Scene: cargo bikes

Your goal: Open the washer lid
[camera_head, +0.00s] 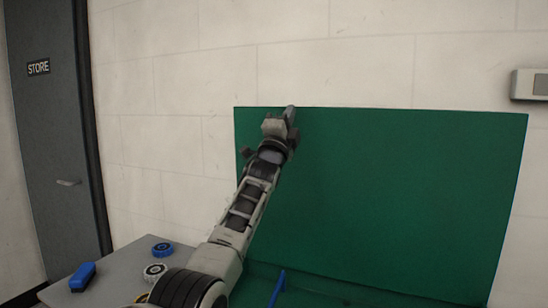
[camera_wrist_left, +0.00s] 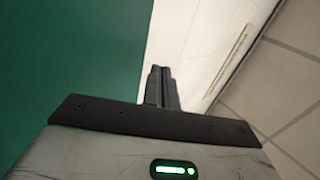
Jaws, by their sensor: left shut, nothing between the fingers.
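The washer lid (camera_head: 390,195) is a large flat green panel. It stands raised, near upright, in front of the wall. Part of the green washer body (camera_head: 256,271) shows below it at the bottom of the head view. My left gripper (camera_head: 289,113) is at the lid's upper left edge, in front of the panel. Its fingers are shut with nothing between them. In the left wrist view the closed fingers (camera_wrist_left: 162,86) point past the edge of the green lid (camera_wrist_left: 70,60). I cannot tell whether they touch it. My right gripper is out of view.
A grey table (camera_head: 118,266) at the lower left holds a blue block-shaped object (camera_head: 83,277) and several round parts, one a blue ring (camera_head: 162,249). A blue rod (camera_head: 277,288) stands at the washer. A grey STORE door (camera_head: 55,150) is at left, a wall box (camera_head: 530,85) at right.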

